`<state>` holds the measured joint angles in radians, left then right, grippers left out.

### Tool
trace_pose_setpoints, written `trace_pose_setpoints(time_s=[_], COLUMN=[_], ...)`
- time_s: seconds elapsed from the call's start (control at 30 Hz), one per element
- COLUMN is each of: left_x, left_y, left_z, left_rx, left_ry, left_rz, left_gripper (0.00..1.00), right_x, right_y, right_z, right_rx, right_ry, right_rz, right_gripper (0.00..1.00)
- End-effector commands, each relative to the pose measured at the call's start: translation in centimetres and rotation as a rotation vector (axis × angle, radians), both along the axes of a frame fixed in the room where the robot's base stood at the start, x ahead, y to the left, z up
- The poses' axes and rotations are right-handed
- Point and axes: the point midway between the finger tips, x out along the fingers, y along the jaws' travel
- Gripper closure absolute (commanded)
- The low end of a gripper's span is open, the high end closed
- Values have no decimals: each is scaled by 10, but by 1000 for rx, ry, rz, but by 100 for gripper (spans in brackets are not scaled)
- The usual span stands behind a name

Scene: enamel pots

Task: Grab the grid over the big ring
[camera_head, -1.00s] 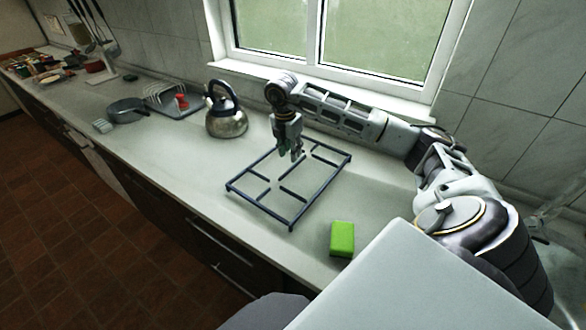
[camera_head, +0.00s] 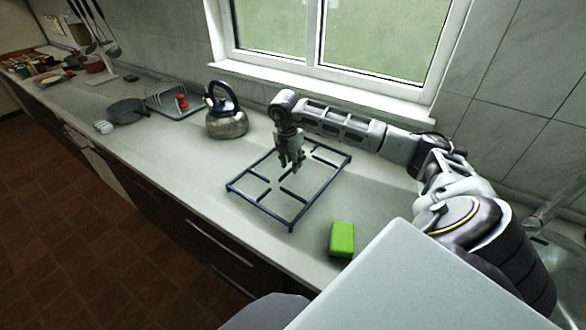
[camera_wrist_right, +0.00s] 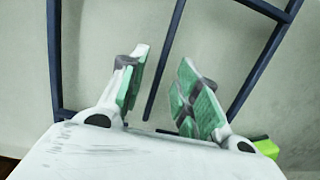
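The grid (camera_head: 291,225), a dark blue rectangular frame with inner bars, lies on the light counter below the window. It also shows in the right wrist view (camera_wrist_right: 176,35). My right gripper (camera_head: 290,167) points down over the grid's upper middle part. In the right wrist view its two green-padded fingers (camera_wrist_right: 160,95) are apart, with a grid bar showing beyond the gap between them. Nothing is held. Whether the fingertips touch the grid cannot be told. No ring can be told apart on the grid. My left gripper is not in view.
A kettle (camera_head: 226,115) stands at the back, left of the grid. A green sponge (camera_head: 342,239) lies near the counter's front edge, right of the grid. A dark pan (camera_head: 127,110) and a rack (camera_head: 172,101) stand farther left. The counter between pan and grid is clear.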

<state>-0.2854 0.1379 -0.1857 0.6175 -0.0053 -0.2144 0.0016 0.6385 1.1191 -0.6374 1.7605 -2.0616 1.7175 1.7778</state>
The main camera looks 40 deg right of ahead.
Motion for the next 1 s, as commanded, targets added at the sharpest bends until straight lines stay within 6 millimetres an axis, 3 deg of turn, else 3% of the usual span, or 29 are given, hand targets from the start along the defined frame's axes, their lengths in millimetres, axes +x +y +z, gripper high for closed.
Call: trace_pose_setpoints(time_s=[0.3,0.8,1.0], left_x=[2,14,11], left_y=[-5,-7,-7], left_z=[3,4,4], left_rx=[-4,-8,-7], left_ry=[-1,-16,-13], left_rz=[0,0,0], left_gripper=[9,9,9], right_x=[0,1,1], right_y=[-4,-5,-5], right_z=[-29,-31,-31], right_rx=[0,-1,-1], right_ry=[0,0,0], right_rz=[0,0,0], right_gripper=[68,68,92])
